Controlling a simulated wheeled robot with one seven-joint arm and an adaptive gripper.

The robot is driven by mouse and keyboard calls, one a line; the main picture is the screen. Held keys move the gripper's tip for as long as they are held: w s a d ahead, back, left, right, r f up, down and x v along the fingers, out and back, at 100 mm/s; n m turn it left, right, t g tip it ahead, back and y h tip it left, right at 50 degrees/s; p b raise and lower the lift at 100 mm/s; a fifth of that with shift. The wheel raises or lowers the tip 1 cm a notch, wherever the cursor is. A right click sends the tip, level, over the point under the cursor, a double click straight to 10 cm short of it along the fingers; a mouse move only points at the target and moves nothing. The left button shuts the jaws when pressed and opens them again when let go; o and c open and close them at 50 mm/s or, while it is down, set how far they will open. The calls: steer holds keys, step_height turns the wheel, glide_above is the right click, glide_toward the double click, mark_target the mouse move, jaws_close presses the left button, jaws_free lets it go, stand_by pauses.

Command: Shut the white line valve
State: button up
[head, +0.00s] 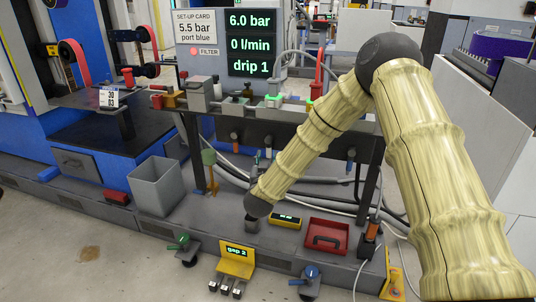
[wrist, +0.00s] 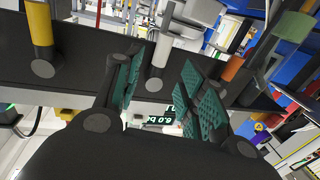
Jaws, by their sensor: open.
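The white valve handle (wrist: 163,45) is in the wrist view, on a round grey pivot on the dark beam. It also shows small in the head view (head: 268,146), under the bench. My gripper (wrist: 161,78) is open, its two teal-padded fingers on either side of the white handle in the picture. No contact shows, and I cannot tell how far beyond the fingertips the handle lies.
A yellow handle (wrist: 40,28) and an orange handle (wrist: 233,68) flank the white one on the beam (wrist: 85,62). A panel (head: 251,44) reads 6.0 bar, 0 l/min, drip 1.

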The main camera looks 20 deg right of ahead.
mark_target(269, 150)
steer(key=shift+b+x, duration=0.45)
steer(key=shift+x, duration=2.3)
jaws_close()
